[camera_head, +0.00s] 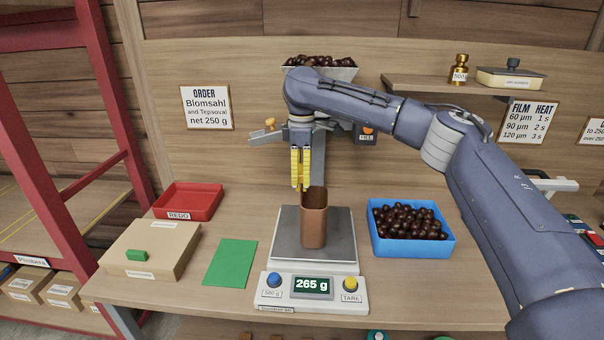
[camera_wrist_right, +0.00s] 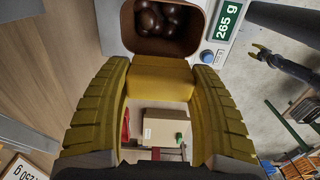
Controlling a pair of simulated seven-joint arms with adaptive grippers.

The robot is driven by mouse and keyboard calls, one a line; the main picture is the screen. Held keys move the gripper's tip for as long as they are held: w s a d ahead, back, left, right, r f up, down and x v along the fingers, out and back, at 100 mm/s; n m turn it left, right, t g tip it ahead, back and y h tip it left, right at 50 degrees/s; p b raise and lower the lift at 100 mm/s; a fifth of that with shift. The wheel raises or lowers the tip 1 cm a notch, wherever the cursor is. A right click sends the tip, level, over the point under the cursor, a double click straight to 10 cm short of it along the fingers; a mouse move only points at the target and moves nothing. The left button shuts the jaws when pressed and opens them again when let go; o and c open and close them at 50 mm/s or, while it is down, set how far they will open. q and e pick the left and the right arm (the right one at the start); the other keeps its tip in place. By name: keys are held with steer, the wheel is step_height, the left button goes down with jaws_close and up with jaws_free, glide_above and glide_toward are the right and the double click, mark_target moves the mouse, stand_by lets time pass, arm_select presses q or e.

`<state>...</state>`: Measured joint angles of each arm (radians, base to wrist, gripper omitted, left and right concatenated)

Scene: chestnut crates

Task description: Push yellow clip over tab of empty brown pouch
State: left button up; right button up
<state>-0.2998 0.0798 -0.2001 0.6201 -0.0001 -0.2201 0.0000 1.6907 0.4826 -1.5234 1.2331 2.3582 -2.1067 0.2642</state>
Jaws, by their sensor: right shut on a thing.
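The brown pouch (camera_head: 313,222) stands upright on the scale's pan (camera_head: 284,238). In the right wrist view the pouch (camera_wrist_right: 191,47) is not empty: several dark brown balls (camera_wrist_right: 158,18) lie inside. My right gripper (camera_head: 300,184), with ribbed yellow fingers, points down just above the pouch's left rim in the head view. It is shut on the yellow clip (camera_wrist_right: 160,79), a block between its fingertips right beside the pouch's rim in the wrist view. I cannot tell whether clip and pouch touch. The pouch's tab is not clearly visible. My left gripper is not in view.
The scale (camera_head: 344,306) reads 265 g. A blue bin (camera_head: 412,247) of brown balls stands right of it. Left are a green sheet (camera_head: 231,263), a cardboard box (camera_head: 152,247) with a green block (camera_head: 136,255), and a red tray (camera_head: 188,202). A filled hopper (camera_head: 343,73) hangs behind.

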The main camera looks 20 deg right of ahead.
steer(key=shift+f, duration=1.65)
stand_by(1.2)
steer(key=o, duration=1.2)
